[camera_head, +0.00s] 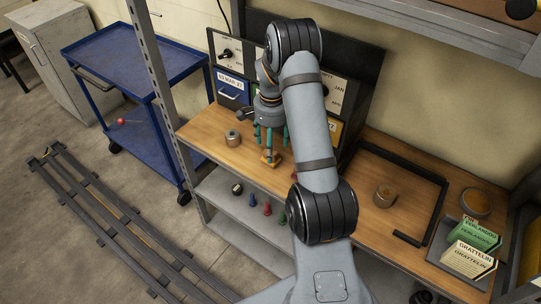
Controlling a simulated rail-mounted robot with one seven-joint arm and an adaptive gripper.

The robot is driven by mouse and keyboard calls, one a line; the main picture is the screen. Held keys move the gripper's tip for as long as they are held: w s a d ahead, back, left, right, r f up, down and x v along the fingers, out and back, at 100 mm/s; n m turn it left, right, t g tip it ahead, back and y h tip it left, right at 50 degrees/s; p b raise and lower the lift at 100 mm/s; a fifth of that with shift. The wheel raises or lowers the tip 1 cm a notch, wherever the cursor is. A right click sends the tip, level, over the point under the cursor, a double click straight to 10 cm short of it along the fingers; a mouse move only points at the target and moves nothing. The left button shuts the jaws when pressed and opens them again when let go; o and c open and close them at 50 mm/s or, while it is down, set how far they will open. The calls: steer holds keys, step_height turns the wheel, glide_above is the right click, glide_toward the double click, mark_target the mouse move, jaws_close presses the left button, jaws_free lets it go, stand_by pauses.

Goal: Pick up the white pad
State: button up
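My gripper (271,142) points down over the left part of the wooden bench, far to the left of the pale block. Its teal fingers look spread apart, so it appears open. A small tan wooden piece (270,159) is just below the fingers; I cannot tell whether they touch it.
A metal cylinder (232,138) stands left of my gripper. A black frame (441,203) lies on the bench, with a brown round part (384,195) inside it. A round dish (476,203) is behind the tray. A shelf post (154,70) rises at left.

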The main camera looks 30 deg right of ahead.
step_height(320, 180, down, 5)
steer(key=shift+w+a+f+p, duration=0.1)
steer(key=shift+w+a+p, duration=0.05)
steer(key=shift+p, duration=0.6)
steer(key=shift+c, duration=0.2)
steer(key=c, duration=1.4)
steer(key=shift+a, duration=0.1)
steer(key=shift+a+r+b, duration=0.1)
steer(key=shift+r+b, duration=0.25)
steer(key=shift+b, duration=0.2)
steer(key=r, duration=0.2)
steer(key=r+b, duration=0.1)
steer(key=r, duration=0.3)
steer(key=shift+s+a+r+b, duration=0.15)
steer(key=shift+s+a+b, duration=0.15)
steer(key=shift+a+b, duration=0.1)
steer(key=s+a+b, duration=0.2)
steer(key=s+a, duration=0.1)
steer(key=a, duration=0.2)
steer(key=s+a+b, duration=0.2)
steer(key=a, duration=0.4)
steer(key=s+a+b, duration=0.1)
steer(key=s+a, duration=0.2)
steer(key=a, duration=0.2)
steer(key=shift+s+a+r+b, duration=0.1)
steer(key=shift+s+a+b, duration=0.25)
steer(key=shift+b, duration=0.05)
